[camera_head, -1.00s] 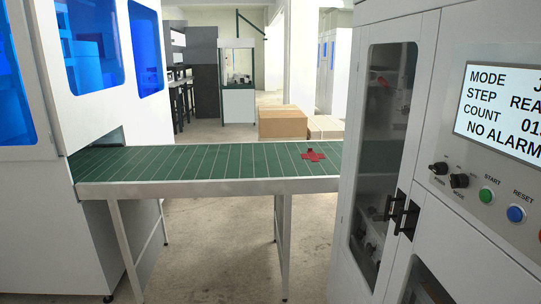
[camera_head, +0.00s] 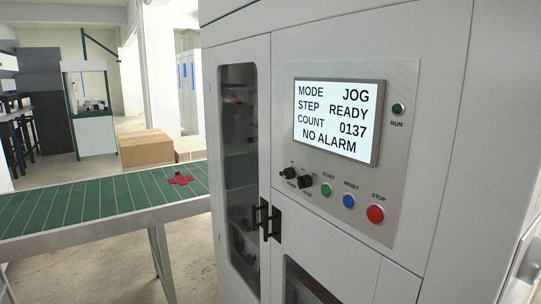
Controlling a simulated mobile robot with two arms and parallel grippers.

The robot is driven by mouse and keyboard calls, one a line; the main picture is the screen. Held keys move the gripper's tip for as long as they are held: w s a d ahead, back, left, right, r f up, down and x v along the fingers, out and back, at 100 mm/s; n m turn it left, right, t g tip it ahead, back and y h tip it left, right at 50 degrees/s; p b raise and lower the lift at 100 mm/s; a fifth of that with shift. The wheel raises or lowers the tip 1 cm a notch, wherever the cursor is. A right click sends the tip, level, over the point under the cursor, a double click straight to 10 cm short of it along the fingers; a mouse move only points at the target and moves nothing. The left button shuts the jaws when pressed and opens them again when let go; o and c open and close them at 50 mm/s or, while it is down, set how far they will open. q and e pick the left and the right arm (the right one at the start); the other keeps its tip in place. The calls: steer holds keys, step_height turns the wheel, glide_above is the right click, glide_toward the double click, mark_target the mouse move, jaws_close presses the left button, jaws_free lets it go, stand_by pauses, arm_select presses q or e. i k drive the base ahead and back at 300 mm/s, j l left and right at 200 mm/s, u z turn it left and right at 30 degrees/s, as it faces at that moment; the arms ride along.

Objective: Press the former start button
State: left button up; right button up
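The green start button (camera_head: 326,189) sits on the control panel (camera_head: 400,155) of the white box former, under the label START. The blue reset button (camera_head: 348,201) and the red stop button (camera_head: 375,214) are to its right. Two black knobs (camera_head: 297,177) are to its left. The screen (camera_head: 338,120) above reads MODE JOG, STEP READY, COUNT 0137, NO ALARM. A green RUN lamp (camera_head: 397,109) is at the panel's upper right. Neither of my grippers is in view.
A green conveyor (camera_head: 100,199) with a red flat piece (camera_head: 180,180) on it runs in from the left to the machine. The cabinet has a glass door (camera_head: 238,150) with black handles (camera_head: 271,222). Cardboard boxes (camera_head: 146,148) stand on the floor behind.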

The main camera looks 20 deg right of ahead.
mark_target(326, 190)
steer(key=z, duration=1.15)
